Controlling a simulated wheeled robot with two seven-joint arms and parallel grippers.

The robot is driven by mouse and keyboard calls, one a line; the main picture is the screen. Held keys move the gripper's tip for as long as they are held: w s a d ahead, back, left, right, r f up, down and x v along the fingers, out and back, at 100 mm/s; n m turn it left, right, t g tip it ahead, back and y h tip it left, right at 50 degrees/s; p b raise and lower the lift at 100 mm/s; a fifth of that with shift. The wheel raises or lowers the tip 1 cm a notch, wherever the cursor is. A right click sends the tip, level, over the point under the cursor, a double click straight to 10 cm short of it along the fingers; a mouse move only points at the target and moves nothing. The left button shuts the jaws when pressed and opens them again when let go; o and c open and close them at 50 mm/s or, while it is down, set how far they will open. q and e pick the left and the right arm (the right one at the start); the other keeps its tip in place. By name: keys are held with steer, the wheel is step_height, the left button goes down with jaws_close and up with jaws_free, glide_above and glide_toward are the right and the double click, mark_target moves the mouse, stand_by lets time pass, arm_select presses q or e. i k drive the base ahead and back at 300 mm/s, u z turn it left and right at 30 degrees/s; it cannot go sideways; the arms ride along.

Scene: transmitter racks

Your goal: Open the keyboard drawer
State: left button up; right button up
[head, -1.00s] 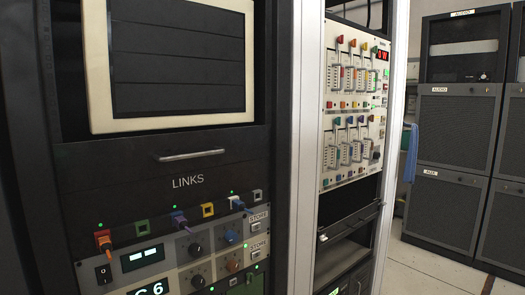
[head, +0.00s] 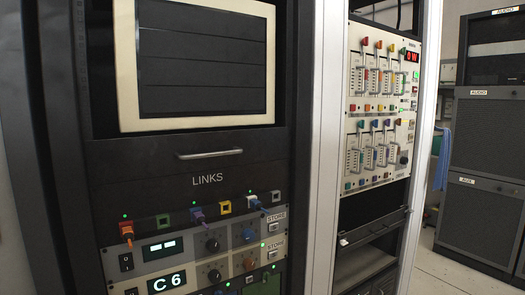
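A black drawer front (head: 160,165) with a silver bar handle (head: 209,154) sits below a framed dark screen (head: 195,60) in the left rack. It looks flush with the rack, so shut. The word LINKS is printed below the handle. In the right rack, below the fader panels, is another dark front (head: 374,228) with a thin bar along it; I cannot tell if it is a drawer. No keyboard shows. Neither of my grippers is in view.
Below LINKS are coloured plugs and a lit C6 panel (head: 168,282). A pale rack post (head: 325,150) separates the two racks. A blue cloth (head: 441,158) hangs beyond, near AUDIO cabinets (head: 488,135). Some floor (head: 450,275) is clear at lower right.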

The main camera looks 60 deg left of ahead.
mark_target(119, 160)
steer(key=i, duration=0.95)
steer(key=u, duration=2.65)
